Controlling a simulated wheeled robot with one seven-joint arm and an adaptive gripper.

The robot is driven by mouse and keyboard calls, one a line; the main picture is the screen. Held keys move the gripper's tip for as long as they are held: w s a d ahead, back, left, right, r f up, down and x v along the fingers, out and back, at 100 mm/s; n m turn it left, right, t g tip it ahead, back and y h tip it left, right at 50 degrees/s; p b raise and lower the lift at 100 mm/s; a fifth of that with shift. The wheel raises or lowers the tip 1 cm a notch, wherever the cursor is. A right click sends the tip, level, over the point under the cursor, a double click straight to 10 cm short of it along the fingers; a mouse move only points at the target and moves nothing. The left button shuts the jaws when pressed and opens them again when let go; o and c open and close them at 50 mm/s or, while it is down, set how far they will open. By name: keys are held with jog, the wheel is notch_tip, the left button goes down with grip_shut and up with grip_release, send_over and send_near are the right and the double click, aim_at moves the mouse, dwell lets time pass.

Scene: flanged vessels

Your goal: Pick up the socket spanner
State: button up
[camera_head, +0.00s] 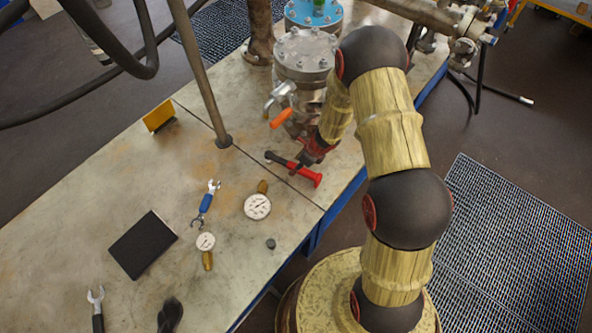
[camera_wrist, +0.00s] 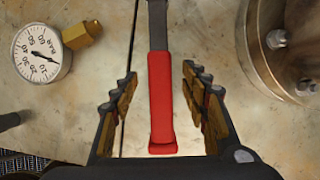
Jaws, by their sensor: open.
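The socket spanner (camera_head: 279,160) lies on the worktable, with a dark shaft and a red handle. In the wrist view its red handle (camera_wrist: 161,105) runs lengthwise between my two fingers, and its dark shaft leaves the picture at the top. My gripper (camera_wrist: 160,75) is open, with a gap on both sides of the handle. In the head view my gripper (camera_head: 310,156) is over the handle side of the spanner and hides part of it. The spanner's far end is out of the wrist view.
A flanged vessel (camera_head: 303,62) stands close behind my gripper. A pressure gauge (camera_head: 257,206) lies left of the spanner, with a second gauge (camera_head: 205,241), a blue-handled tool (camera_head: 206,203) and a black plate (camera_head: 143,244) farther left. An upright rod (camera_head: 202,80) rises from the table.

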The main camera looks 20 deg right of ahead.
jog(key=x, duration=0.1)
jog(key=b+x, duration=0.1)
jog(key=x, duration=0.2)
jog(key=shift+s+d+f, duration=0.15)
jog(key=shift+s+d, duration=0.15)
jog(key=shift+s, duration=0.05)
jog(key=shift+c, duration=1.3)
grip_shut()
